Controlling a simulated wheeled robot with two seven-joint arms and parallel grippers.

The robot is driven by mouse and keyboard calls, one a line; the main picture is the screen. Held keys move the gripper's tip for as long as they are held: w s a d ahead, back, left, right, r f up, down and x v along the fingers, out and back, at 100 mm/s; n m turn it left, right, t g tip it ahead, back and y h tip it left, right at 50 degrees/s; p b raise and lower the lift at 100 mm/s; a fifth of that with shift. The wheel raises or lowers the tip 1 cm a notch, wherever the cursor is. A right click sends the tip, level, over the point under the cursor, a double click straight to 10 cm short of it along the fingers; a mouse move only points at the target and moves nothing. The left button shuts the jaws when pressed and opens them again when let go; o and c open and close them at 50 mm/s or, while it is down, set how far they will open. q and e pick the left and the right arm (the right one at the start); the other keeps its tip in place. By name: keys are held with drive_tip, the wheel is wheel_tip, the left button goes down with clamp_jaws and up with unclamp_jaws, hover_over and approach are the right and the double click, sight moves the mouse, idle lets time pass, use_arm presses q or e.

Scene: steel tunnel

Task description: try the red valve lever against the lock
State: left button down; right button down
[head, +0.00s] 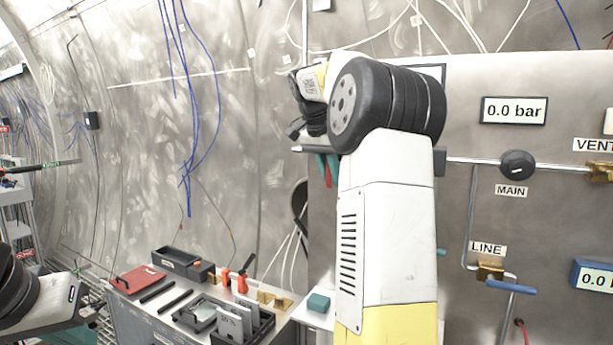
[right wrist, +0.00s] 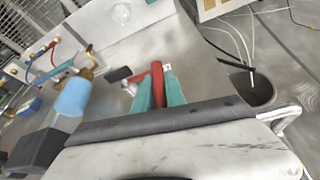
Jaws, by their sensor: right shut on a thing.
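The red valve lever (right wrist: 157,82) shows in the right wrist view as an upright red bar between two teal fingertips. My right gripper (right wrist: 159,92) is shut on it. In the head view my right gripper (head: 327,166) is mostly hidden behind my own arm; teal and a bit of red show at its left edge. A small dark block with a reddish part (right wrist: 120,75) lies just beyond the fingers in the right wrist view; I cannot tell whether it is the lock. The valve body is hidden. My left arm is at the lower left, but its fingers do not show.
A grey panel carries a black MAIN knob (head: 517,165), a blue LINE lever (head: 511,288) and a 0.0 bar display (head: 514,111). A bench (head: 180,327) holds a red case (head: 138,279), trays and tools. Blue cables (head: 188,150) hang on the tunnel wall.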

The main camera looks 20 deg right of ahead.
drive_tip(key=shift+s+d+r+g+h, duration=0.1)
drive_tip(key=shift+s+d+g+h, duration=0.2)
drive_tip(key=shift+g+h, duration=0.25)
drive_tip(key=c, duration=1.4)
unclamp_jaws()
drive_tip(key=shift+a+r, duration=0.1)
drive_tip(key=v, duration=0.7)
drive_tip(key=shift+a+r, duration=0.1)
drive_tip(key=shift+r, duration=0.15)
drive_tip(key=shift+s, duration=0.1)
